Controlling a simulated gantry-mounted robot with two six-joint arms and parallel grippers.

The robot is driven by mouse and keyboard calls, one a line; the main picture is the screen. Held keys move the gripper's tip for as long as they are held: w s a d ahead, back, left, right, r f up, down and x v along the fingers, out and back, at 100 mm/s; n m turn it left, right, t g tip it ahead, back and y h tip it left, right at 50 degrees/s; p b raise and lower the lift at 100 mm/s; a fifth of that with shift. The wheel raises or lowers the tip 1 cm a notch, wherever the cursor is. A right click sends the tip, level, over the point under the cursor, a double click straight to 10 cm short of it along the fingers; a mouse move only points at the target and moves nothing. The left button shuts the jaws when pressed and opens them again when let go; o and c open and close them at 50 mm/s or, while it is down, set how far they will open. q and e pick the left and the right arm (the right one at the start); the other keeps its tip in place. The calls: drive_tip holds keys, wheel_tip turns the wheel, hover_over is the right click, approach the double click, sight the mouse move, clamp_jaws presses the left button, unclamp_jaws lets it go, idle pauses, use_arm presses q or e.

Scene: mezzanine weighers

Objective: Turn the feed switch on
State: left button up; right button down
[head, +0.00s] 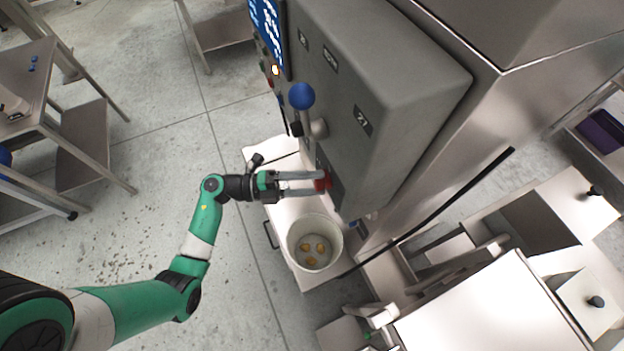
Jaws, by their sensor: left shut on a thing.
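A grey control cabinet (380,75) hangs tilted across the upper middle of the head view. Low on its front face is a red switch knob (324,181), partly covered by my fingers; I take it for the feed switch, though I cannot read a label by it. My left gripper (318,181) reaches it from the left, with its two long grey fingers shut on the red knob. The knob's exact turned position is hidden. My right gripper is not in view.
A lever with a blue ball (301,96) sticks out above my left gripper. A lit screen (268,28) and small buttons are farther up. A white bucket (314,243) with several orange-brown pieces stands below. Steel tables (68,140) stand at left; open floor lies between.

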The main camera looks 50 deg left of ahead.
use_arm(q)
drive_tip(key=shift+m, duration=0.6)
drive_tip(key=o, duration=1.3)
drive_tip(key=shift+g, duration=0.3)
drive_tip(key=b+v, duration=0.1)
drive_tip(key=v, duration=1)
drive_tip(key=shift+s+a+r, duration=0.1)
drive_tip(key=shift+s+a, duration=0.05)
drive_tip(key=shift+s, duration=0.2)
